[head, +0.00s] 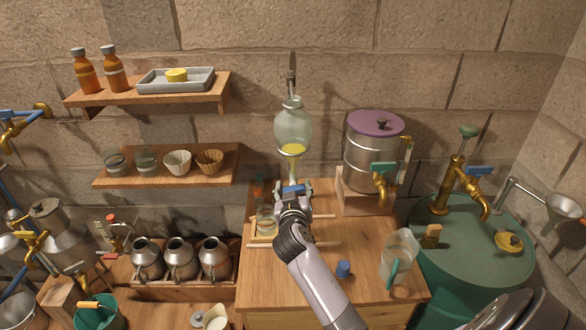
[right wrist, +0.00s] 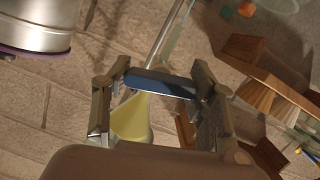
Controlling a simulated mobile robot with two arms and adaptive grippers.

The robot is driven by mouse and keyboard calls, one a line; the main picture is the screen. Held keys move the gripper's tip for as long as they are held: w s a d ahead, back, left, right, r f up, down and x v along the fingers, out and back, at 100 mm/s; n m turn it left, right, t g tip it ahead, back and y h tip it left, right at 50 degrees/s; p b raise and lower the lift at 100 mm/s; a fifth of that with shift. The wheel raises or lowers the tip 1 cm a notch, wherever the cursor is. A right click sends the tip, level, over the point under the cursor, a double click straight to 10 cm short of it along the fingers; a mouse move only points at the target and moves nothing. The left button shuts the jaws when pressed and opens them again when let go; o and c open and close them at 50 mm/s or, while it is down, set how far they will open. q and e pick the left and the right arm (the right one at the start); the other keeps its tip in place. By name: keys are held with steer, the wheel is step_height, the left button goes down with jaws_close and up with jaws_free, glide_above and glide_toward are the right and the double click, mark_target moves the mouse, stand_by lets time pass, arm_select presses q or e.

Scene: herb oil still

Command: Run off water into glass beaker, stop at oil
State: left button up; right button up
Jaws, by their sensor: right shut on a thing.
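The glass separating funnel (head: 293,128) hangs upright on the wall. A bright yellow band shows low in its bulb, and the narrowing part below looks pale yellow. In the right wrist view a yellow cone (right wrist: 130,118) reaches close to the blue tap handle (right wrist: 160,84). My right gripper (head: 293,198) is shut on that handle, with a finger at each end of it. A glass beaker (head: 266,220) stands just left of the gripper on the wooden stand; its contents are unclear. No running stream is visible, and the outlet is hidden by my gripper. My left gripper is not in view.
A steel drum with a purple lid (head: 376,150) stands right of the funnel. A clear jug (head: 399,255) and a blue cap (head: 343,269) are on the wooden table (head: 270,290). Metal jugs (head: 180,258) stand left. A green tank (head: 470,250) is at right.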

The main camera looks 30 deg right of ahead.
stand_by(0.4)
steer(key=shift+f+m+b, duration=0.15)
steer(key=shift+m+b, duration=0.2)
steer(key=shift+m, duration=0.05)
steer(key=shift+m+y, duration=0.3)
steer(key=shift+m, duration=0.2)
steer(key=shift+m+t, duration=0.3)
steer(key=shift+m, duration=0.2)
steer(key=o, duration=1.2)
